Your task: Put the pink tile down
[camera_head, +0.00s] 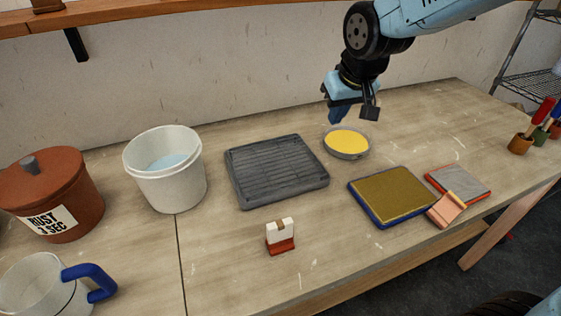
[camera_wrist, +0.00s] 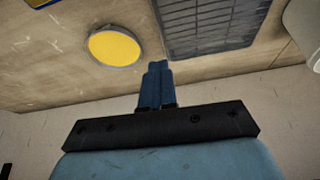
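A small pink piece (camera_head: 445,210), probably the pink tile, leans tilted at the front edge of a grey-topped pad with a red-orange edge (camera_head: 462,180), in the head view. One edge of it is yellowish. My gripper (camera_head: 336,115) is above the back of the table, near the yellow dish, well away from the pink piece. In the wrist view my gripper's blue fingers (camera_wrist: 157,75) are together, with nothing visible between them. The pink piece is not in the wrist view.
A yellow-filled dish (camera_head: 347,143), a ribbed grey tray (camera_head: 275,170) and a blue-edged olive pad (camera_head: 391,195) lie on the table. A white-and-red piece (camera_head: 280,237) stands in front. A white bucket (camera_head: 166,168), rust pot (camera_head: 52,193) and jug (camera_head: 45,285) are left. Front-centre table is mostly clear.

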